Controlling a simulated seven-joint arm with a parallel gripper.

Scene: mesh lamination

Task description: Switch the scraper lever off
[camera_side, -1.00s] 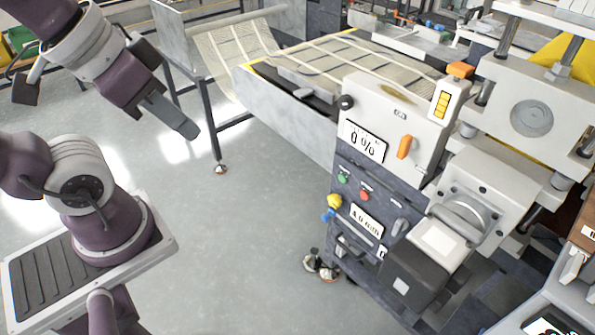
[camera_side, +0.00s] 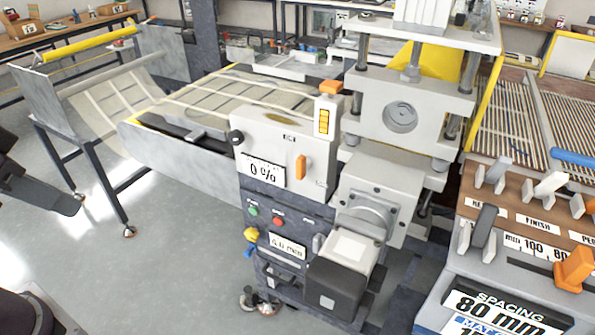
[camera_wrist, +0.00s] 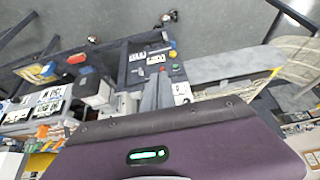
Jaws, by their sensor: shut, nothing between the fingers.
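No readable label in view names the scraper lever. An orange lever (camera_side: 301,167) stands on the white front panel of the machine, beside the 0 % display (camera_side: 263,171). The right console carries another orange lever (camera_side: 574,268), a grey lever (camera_side: 485,228) and white-based levers (camera_side: 544,187) by plates that read FINISH and SPACING; I cannot tell which is the scraper's. My gripper (camera_side: 74,207) is at the far left, over the floor, well apart from the machine and console. Its closed grey fingers also show in the wrist view (camera_wrist: 157,92), with nothing between them.
The machine's lower panel has a green button (camera_side: 253,210), a red button (camera_side: 278,220) and a yellow-blue knob (camera_side: 250,241). A mesh conveyor (camera_side: 215,98) extends left on metal legs. Open floor (camera_side: 175,235) lies between my gripper and the machine.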

